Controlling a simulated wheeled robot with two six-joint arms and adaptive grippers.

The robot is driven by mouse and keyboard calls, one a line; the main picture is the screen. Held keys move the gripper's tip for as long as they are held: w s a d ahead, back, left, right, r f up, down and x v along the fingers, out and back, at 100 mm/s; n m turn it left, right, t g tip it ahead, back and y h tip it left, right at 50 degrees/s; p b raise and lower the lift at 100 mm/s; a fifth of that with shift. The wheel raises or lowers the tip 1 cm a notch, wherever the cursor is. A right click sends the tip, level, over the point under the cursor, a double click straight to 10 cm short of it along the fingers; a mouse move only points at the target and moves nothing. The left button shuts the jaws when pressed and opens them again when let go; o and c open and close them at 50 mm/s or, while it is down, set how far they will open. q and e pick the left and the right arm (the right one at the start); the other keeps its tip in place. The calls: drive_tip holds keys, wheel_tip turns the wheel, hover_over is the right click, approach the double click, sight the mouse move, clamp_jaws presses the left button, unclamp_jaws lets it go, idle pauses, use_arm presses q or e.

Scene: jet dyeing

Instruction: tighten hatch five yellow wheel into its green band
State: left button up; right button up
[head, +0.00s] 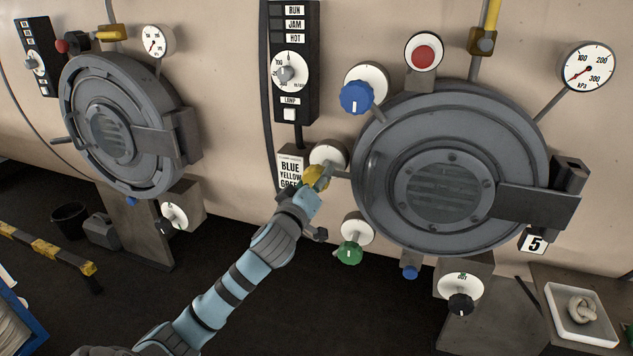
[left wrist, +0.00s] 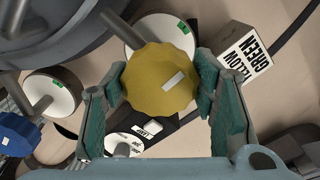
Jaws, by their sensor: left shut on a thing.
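The yellow wheel (left wrist: 160,82) of hatch five has a white pointer mark and sits in front of a white dial (left wrist: 150,30). A green band (left wrist: 183,27) shows on the dial's rim, and the white mark points up and to the right on the wheel in the left wrist view. My left gripper (left wrist: 163,90) is shut on the yellow wheel, one finger on each side. In the head view the gripper (head: 312,186) covers part of the wheel (head: 318,174), left of the round hatch (head: 450,170) marked 5. My right gripper is not in view.
A blue wheel (head: 356,97) is above, and a green wheel (head: 349,254) is below. A label card (head: 290,168) reading BLUE YELLOW GREEN hangs left of the yellow wheel. A control panel (head: 292,60) is above it. A second hatch (head: 120,125) is at left.

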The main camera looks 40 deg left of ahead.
use_arm(q)
drive_tip(key=shift+f, duration=0.15)
drive_tip(key=o, duration=1.2)
drive_tip(key=shift+c, duration=0.2)
drive_tip(key=shift+s, duration=0.1)
drive_tip(key=v, duration=1.2)
